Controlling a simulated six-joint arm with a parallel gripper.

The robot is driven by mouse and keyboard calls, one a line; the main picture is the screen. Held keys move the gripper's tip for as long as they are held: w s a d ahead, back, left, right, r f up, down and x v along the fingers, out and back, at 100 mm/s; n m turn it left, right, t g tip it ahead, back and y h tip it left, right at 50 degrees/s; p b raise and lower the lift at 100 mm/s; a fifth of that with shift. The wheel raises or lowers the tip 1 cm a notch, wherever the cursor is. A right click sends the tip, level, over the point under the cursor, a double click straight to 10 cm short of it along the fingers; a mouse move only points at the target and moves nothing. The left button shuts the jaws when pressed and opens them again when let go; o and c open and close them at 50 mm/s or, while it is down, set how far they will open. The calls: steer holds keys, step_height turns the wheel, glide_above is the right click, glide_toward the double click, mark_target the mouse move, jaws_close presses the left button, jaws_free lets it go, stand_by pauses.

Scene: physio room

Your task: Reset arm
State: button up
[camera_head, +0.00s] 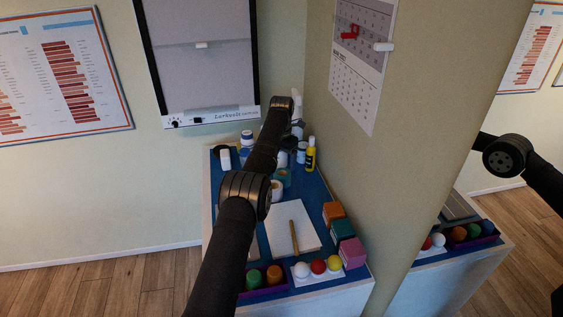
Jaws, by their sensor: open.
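My arm (262,160) reaches from the bottom of the picture over a blue-topped table (313,190) in the corner. Its far joint (283,103) is in front of the wall, above the back of the table. My gripper does not show; the arm's end seems hidden behind that joint and the forearm. I cannot see anything held.
Several bottles crowd the table's back, including a yellow one (311,155). A pad (290,228) with a pencil lies mid-table. Blocks (342,229) line the right wall; balls (318,267) sit in front. A seeming mirror at right repeats table and arm.

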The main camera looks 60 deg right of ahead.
mark_target(282, 174)
step_height(282, 174, down, 8)
steer(key=shift+r, duration=0.15)
step_height(282, 174, up, 4)
steer(key=shift+r, duration=0.1)
steer(key=shift+s+r, duration=0.15)
steer(key=shift+s, duration=0.15)
steer(key=shift+w, duration=0.15)
stand_by(0.3)
